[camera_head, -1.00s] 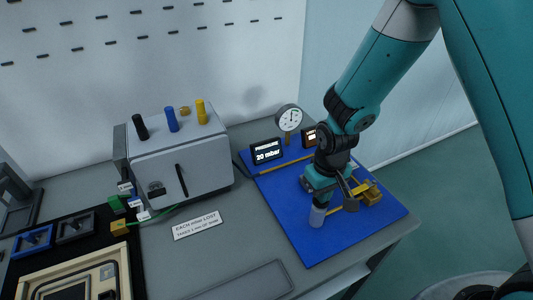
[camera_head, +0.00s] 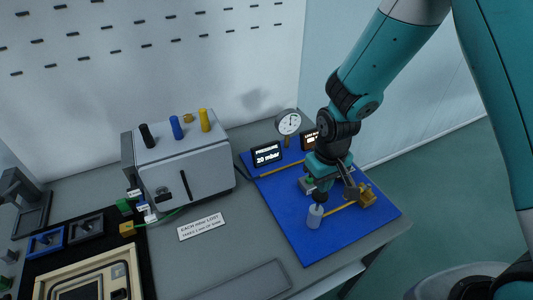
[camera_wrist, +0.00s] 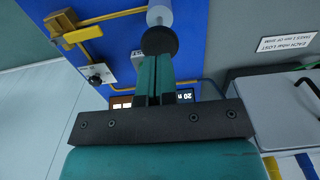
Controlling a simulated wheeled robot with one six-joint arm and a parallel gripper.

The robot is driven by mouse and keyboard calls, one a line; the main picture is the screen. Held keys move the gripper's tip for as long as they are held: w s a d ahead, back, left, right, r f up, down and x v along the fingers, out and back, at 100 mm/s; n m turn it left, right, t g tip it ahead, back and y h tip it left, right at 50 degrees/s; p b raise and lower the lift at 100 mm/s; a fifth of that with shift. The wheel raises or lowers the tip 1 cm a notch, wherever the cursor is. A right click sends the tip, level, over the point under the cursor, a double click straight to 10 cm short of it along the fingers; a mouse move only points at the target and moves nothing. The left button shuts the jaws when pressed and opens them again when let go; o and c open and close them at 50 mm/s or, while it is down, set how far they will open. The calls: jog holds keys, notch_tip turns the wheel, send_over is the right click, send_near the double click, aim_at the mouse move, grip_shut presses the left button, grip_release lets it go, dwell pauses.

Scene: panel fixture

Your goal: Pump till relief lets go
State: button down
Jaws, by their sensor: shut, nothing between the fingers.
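The pump (camera_head: 315,217) is a pale upright cylinder standing on the blue board (camera_head: 290,225). In the wrist view its pale body (camera_wrist: 160,16) shows beyond a round black knob (camera_wrist: 159,42). My gripper (camera_wrist: 158,62) is shut and empty, its teal fingers together, with the tips at or just behind the knob; I cannot tell whether they touch it. In the head view my gripper (camera_head: 316,194) is just above and behind the pump. The brass fitting (camera_head: 366,195) is right of the pump. The pressure display (camera_head: 267,155) reads 20 mbar. The round gauge (camera_head: 289,122) stands behind it.
A second display (camera_head: 309,140) is partly hidden by my arm. A grey box (camera_head: 185,165) with coloured knobs stands left, with a sign (camera_head: 201,226) in front. Brass pipes run over the board. A recessed tray (camera_head: 245,284) lies at the front.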

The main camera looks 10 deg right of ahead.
notch_tip(320, 180, up, 5)
jog(key=p, duration=0.4)
jog(key=shift+r, duration=0.1)
dwell(0.4)
jog(key=s+a+r+n+y+b, duration=0.1)
jog(key=s+a+r+y+b, duration=0.1)
jog(key=s+r, duration=0.6)
jog(key=s+a+r+n+y+b, duration=0.2)
jog(key=s+r+b, duration=0.2)
jog(key=s+r, duration=0.4)
jog(key=s, duration=0.2)
jog(key=shift+s+a+r+b, duration=0.15)
jog(key=shift+s+a+b, duration=0.15)
jog(key=shift+b, duration=0.1)
